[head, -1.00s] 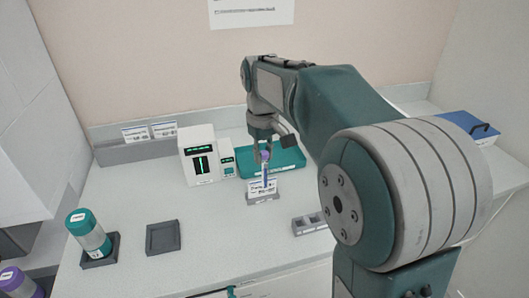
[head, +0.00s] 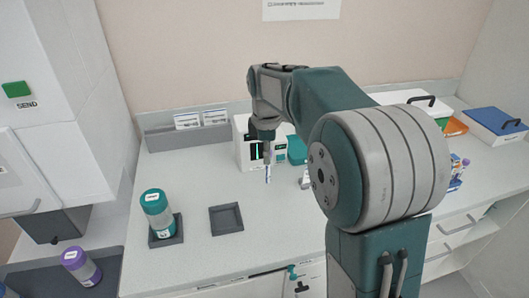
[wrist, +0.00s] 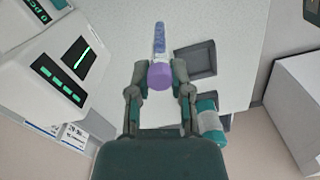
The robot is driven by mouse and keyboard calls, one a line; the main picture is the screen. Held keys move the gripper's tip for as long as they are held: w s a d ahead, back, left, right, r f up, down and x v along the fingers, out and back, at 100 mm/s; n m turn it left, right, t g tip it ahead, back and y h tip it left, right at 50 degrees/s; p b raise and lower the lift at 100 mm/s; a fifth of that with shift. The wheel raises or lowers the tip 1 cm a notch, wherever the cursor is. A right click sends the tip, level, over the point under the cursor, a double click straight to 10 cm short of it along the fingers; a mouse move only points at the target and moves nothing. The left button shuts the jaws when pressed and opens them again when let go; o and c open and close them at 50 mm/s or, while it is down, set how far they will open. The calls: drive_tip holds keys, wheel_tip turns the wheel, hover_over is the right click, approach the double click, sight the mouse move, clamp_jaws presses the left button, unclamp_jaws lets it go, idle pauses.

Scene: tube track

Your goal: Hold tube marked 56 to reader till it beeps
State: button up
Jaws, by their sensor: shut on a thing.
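My gripper (head: 267,152) is shut on a purple-capped tube (head: 268,174), which hangs upright above the bench in front of the white machine (head: 242,146). In the wrist view, the purple cap (wrist: 161,76) sits between the fingers of my gripper (wrist: 160,84), and the blue-labelled tube body points away from them. The number on the tube is not legible. The white machine with a lit green slot and displays also shows in the wrist view (wrist: 94,48), left of the tube and apart from it. My arm partly hides the machine in the head view.
A teal-capped jar (head: 157,212) stands on a dark base at the front left. An empty dark square holder (head: 226,218) lies right of it. A teal tray (head: 297,150) is beside the machine. A purple-lidded jar (head: 81,267) stands at lower left.

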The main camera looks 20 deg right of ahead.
drive_tip(key=w+f, duration=0.5)
drive_tip(key=w, duration=0.3)
drive_tip(key=shift+w, duration=0.25)
idle(0.4)
drive_tip(key=s+r, duration=0.5)
idle(0.7)
